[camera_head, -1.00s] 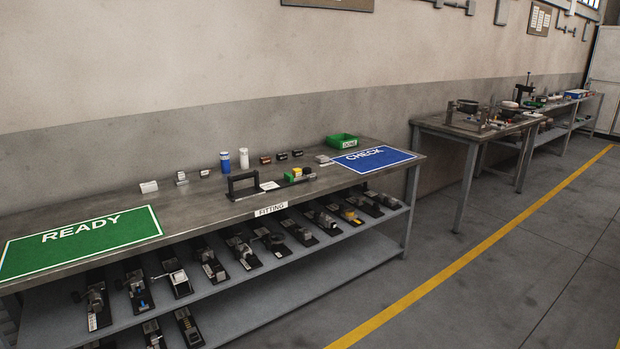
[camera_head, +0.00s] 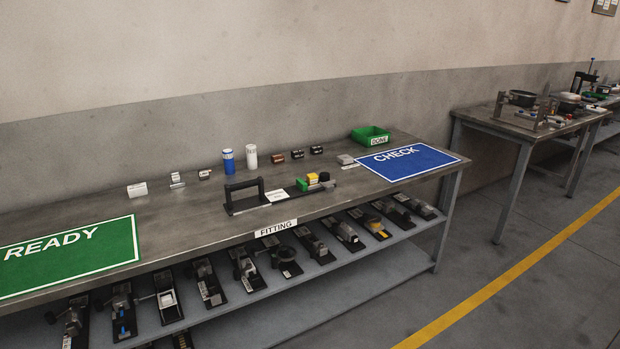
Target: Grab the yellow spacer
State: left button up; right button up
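A small yellow block (camera_head: 313,178), which looks like the yellow spacer, sits on a dark pallet (camera_head: 291,192) with a black handle on the workbench. A green block (camera_head: 302,185) is beside it on the left and a dark round part (camera_head: 324,177) on the right. The yellow block is too small to see in detail. Another yellow part (camera_head: 376,227) shows on a pallet on the shelf below. Neither of my grippers is in view.
The bench (camera_head: 190,215) carries a green READY mat (camera_head: 65,255), a blue CHECK mat (camera_head: 407,161) and a green bin (camera_head: 371,134). Blue (camera_head: 228,161) and white (camera_head: 251,157) bottles stand at the back. Several pallets line the shelf (camera_head: 300,285). Open floor lies right.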

aim_at(312, 180)
jog(key=i+l, duration=0.15)
jog(key=i, duration=0.5)
jog(key=i+l+z, duration=0.1)
jog(key=i, duration=0.5)
jog(key=i+l, duration=0.2)
jog(key=i, duration=0.45)
